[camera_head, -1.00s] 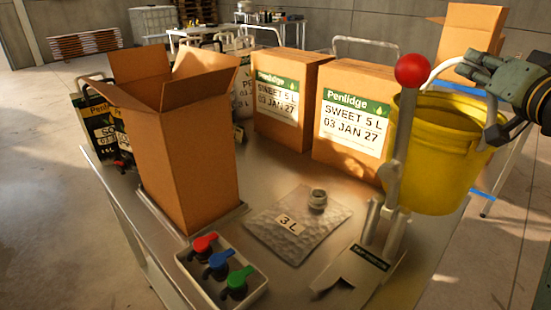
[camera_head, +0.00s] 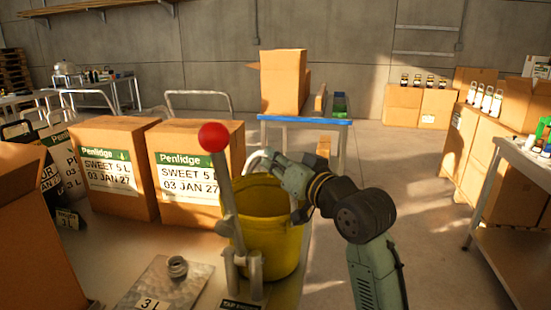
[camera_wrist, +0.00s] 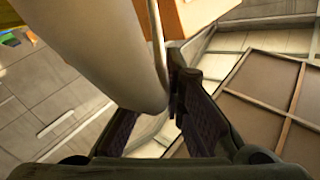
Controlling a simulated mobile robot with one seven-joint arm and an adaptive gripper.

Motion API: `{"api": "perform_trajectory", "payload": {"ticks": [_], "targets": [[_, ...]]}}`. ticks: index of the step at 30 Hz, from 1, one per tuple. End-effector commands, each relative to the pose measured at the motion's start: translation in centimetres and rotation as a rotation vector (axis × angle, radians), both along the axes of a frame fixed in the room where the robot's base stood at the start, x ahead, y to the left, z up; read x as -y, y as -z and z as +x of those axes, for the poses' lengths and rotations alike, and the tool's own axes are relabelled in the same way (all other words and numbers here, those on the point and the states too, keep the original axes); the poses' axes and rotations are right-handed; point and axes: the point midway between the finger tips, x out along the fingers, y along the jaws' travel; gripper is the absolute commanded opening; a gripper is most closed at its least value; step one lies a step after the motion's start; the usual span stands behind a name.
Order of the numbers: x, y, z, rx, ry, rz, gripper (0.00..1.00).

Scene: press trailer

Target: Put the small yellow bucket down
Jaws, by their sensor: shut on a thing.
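The small yellow bucket (camera_head: 283,245) is upright at the right end of the metal table (camera_head: 105,255), behind the lever press. The press (camera_head: 230,195), with its red ball knob, hides part of the bucket's left side. My gripper (camera_head: 275,166) is at the bucket's rim, shut on its pale handle (camera_head: 252,158). In the wrist view my gripper (camera_wrist: 174,100) has its fingers close together, with a thin rod and a large grey rounded form beside them. I cannot tell whether the bucket's base touches the table.
Two Penlidge cartons (camera_head: 112,165) stand left of the bucket. A pouch marked 3 L (camera_head: 165,285) lies at the table's front. A blue-edged table (camera_head: 300,122) with a carton is behind. Open floor lies to the right, before stacked boxes and a side table (camera_head: 525,165).

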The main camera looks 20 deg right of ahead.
Motion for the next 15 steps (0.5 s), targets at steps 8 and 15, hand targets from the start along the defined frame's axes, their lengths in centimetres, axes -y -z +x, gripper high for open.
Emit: {"api": "perform_trajectory", "payload": {"ticks": [8, 15], "targets": [[-0.06, 0.24, -0.02, 0.003, -0.001, 0.0, 0.0], [-0.04, 0.56, -0.01, 0.001, -0.001, -0.001, 0.17]]}}
